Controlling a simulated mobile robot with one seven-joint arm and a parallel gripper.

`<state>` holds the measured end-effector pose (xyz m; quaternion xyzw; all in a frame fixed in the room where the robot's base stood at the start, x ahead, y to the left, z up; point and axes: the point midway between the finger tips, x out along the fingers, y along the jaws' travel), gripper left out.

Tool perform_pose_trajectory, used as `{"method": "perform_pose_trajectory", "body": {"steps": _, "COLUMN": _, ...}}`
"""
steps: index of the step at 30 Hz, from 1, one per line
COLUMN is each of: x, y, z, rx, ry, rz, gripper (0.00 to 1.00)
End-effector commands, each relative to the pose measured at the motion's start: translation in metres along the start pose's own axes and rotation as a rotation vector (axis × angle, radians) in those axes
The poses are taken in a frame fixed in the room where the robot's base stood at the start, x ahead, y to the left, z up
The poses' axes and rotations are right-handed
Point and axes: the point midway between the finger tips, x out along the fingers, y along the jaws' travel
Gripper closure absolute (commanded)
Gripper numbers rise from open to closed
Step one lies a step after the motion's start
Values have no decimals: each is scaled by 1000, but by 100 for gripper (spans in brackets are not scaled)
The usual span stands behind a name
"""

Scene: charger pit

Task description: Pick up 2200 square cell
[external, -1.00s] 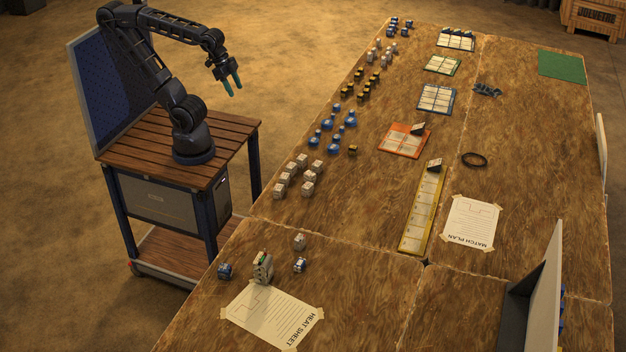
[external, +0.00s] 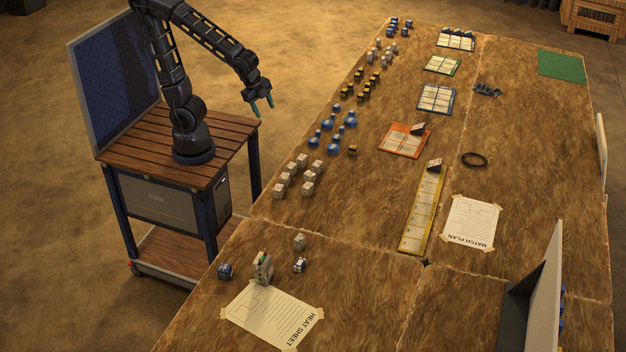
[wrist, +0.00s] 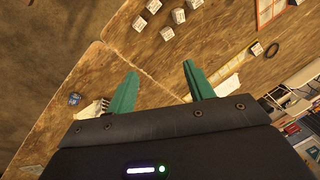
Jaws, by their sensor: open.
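Several whitish block-shaped cells (external: 308,188) stand in a cluster on the table's left edge; they also show at the top of the wrist view (wrist: 167,33). A single pale cell (external: 299,241) stands nearer, above the heat sheet. Labels are too small to read, so I cannot tell which is the 2200 square cell. My gripper (external: 263,106) is open and empty, its green fingers pointing down in the air between my cart and the table. In the wrist view my gripper (wrist: 160,72) has nothing between its fingers.
Blue round-based cells (external: 327,122) and yellow-black cells (external: 368,85) stand farther along the table (external: 370,210). Near the heat sheet (external: 270,315) are a grey device (external: 263,268) and blue-white cells (external: 225,271). A yellow strip (external: 422,215) and an orange card (external: 400,142) lie mid-table.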

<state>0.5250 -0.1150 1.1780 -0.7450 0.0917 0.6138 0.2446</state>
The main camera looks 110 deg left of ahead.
Motion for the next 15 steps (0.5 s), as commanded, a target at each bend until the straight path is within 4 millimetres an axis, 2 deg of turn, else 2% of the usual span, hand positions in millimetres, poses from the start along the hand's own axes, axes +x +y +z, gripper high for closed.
{"method": "perform_pose_trajectory", "body": {"steps": 3, "x": 21, "y": 0, "z": -24, "rx": 90, "ry": -27, "rz": 9, "gripper": 47}}
{"method": "perform_pose_trajectory", "body": {"steps": 15, "x": 95, "y": 16, "z": -95, "rx": 397, "ry": -67, "rz": 79, "gripper": 47}}
